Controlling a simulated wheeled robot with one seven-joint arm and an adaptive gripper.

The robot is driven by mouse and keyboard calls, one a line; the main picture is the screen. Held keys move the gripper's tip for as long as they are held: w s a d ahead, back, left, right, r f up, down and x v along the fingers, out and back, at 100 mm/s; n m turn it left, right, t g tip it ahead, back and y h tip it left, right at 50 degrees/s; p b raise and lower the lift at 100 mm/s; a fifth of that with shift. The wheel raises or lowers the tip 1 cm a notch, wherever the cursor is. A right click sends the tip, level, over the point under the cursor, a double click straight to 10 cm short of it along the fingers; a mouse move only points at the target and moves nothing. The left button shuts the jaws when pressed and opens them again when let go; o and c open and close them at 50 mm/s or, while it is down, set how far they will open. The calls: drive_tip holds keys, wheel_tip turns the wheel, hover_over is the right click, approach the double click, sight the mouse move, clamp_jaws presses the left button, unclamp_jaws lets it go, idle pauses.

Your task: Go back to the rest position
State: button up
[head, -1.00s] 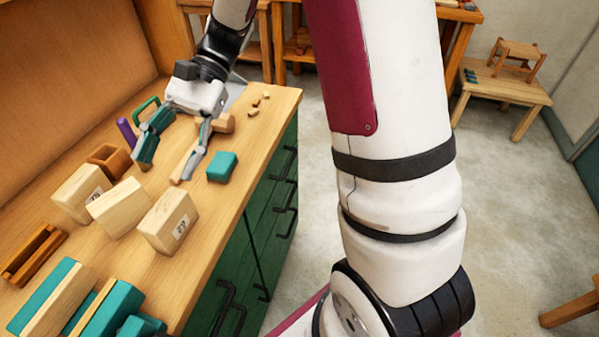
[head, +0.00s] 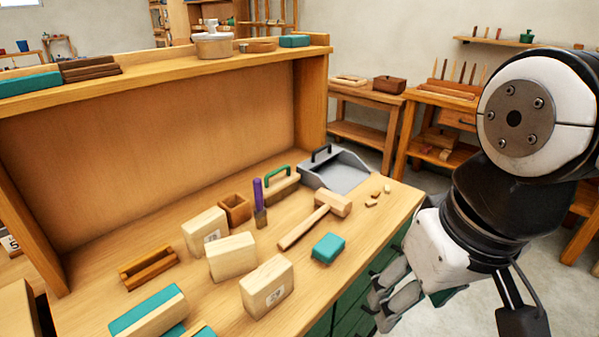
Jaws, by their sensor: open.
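My gripper (head: 378,308) is open and empty at the lower right, in front of the workbench's front edge and clear of the bench top. Its fingers point down and to the left, and part of them shows against the green cabinet front. My arm comes in from the right side of the picture. The workbench (head: 115,277) holds a wooden mallet (head: 303,228), a teal block (head: 328,248) and several pale wooden blocks (head: 232,256), none of them touching my gripper.
A grey dustpan (head: 338,172) and a brush with a green handle (head: 281,184) lie at the back right of the bench. A purple-handled tool (head: 259,198) stands beside a small wooden box (head: 234,209). Floor shows clear right of the bench.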

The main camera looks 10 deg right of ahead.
drive_tip(key=shift+s+d, duration=0.15)
drive_tip(key=shift+d, duration=0.05)
wheel_tip(320, 180, up, 7)
drive_tip(key=t+p, duration=0.1)
drive_tip(key=p, duration=0.4)
drive_tip(key=shift+f+t, duration=0.15)
drive_tip(key=shift+t, duration=0.25)
